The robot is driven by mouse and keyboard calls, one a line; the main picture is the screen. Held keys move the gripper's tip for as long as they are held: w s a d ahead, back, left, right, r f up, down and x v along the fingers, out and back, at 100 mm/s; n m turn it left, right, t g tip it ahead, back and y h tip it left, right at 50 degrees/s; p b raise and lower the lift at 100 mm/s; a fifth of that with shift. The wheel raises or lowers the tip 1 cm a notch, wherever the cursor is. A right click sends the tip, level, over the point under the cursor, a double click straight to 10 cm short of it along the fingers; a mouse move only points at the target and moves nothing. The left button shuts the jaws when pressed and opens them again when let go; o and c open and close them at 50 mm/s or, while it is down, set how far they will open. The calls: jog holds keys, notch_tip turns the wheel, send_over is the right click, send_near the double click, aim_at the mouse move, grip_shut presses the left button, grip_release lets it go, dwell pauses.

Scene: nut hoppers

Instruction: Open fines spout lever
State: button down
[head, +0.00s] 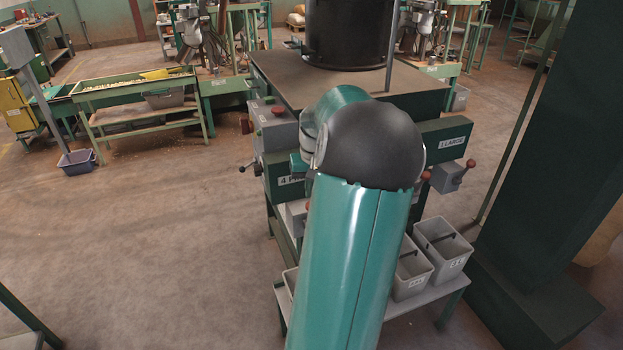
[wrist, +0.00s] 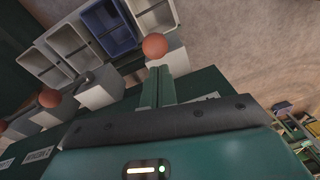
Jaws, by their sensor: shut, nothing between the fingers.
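In the wrist view my gripper (wrist: 158,72) is shut and empty. Its fingertips are just below a round red lever knob (wrist: 155,46); whether they touch it I cannot tell. A white label beside my fingers is mostly covered, so I cannot read which spout this is. Two other red knobs (wrist: 49,97) show on the left by their grey boxes.
Grey bins (head: 443,247) stand on a low shelf under the spouts; a blue bin (wrist: 109,27) shows among them in the wrist view. A red-knobbed lever (head: 470,163) sticks out under the "1 LARGE" label. A dark green column (head: 545,150) stands at right.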

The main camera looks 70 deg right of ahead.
jog(key=f, duration=0.4)
jog(key=shift+w, duration=0.2)
